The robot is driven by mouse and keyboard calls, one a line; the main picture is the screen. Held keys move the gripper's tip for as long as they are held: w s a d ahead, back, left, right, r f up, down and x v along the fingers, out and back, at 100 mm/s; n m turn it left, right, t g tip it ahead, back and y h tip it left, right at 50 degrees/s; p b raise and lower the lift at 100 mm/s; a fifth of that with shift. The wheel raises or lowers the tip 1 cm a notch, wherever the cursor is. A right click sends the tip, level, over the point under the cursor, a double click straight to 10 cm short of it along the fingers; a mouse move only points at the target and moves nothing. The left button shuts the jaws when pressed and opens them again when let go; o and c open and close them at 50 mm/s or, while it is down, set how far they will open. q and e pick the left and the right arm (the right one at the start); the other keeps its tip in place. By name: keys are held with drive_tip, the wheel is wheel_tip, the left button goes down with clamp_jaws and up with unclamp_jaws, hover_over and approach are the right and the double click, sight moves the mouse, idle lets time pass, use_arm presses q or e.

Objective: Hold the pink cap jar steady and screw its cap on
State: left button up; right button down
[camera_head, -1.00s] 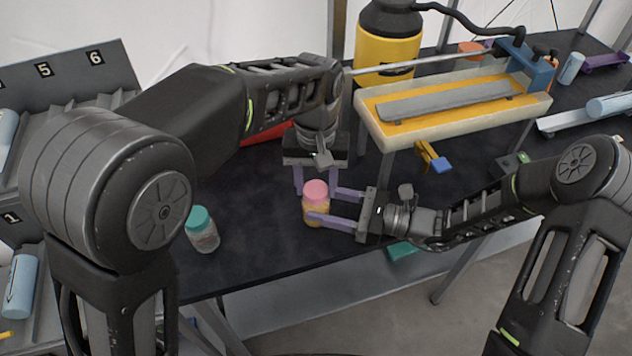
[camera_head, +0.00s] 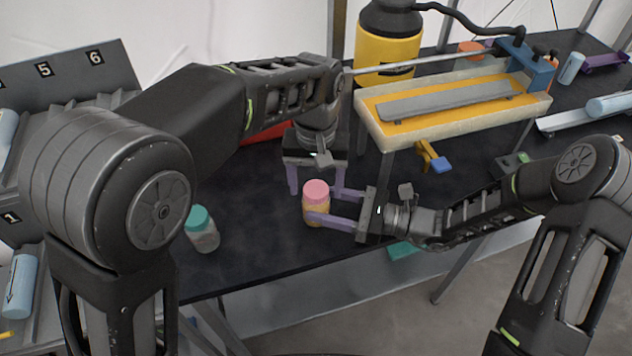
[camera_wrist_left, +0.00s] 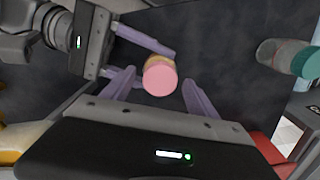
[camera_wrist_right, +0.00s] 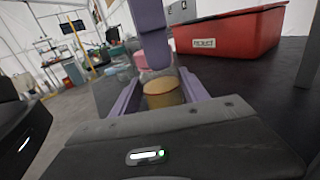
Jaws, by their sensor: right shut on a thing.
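The pink cap (camera_head: 316,188) sits on top of the jar (camera_head: 320,208), which stands upright with yellowish contents. My right gripper (camera_head: 334,206) is shut on the jar body from the right. The right wrist view shows the jar (camera_wrist_right: 162,95) between its purple fingers, with the pink cap (camera_wrist_right: 156,63) partly hidden by a left finger.
A teal-capped jar (camera_head: 202,230) stands to the left on the dark table (camera_head: 262,255). A red bin (camera_head: 265,132) is behind my left arm. A yellow-and-cream raised tray (camera_head: 455,105) stands at the back right. The front table edge is close to the jar.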

use_arm(q)
drive_tip(key=shift+r, duration=3.75)
use_arm(e)
drive_tip(key=shift+c, duration=2.4)
unclamp_jaws()
drive_tip(key=shift+d, duration=0.1)
use_arm(q)
drive_tip(key=shift+f+b, duration=0.85)
use_arm(e)
drive_tip(key=v, duration=0.6)
drive_tip(key=shift+d, duration=0.25)
drive_tip(key=shift+s+d, duration=0.2)
drive_tip(key=shift+d, duration=0.35)
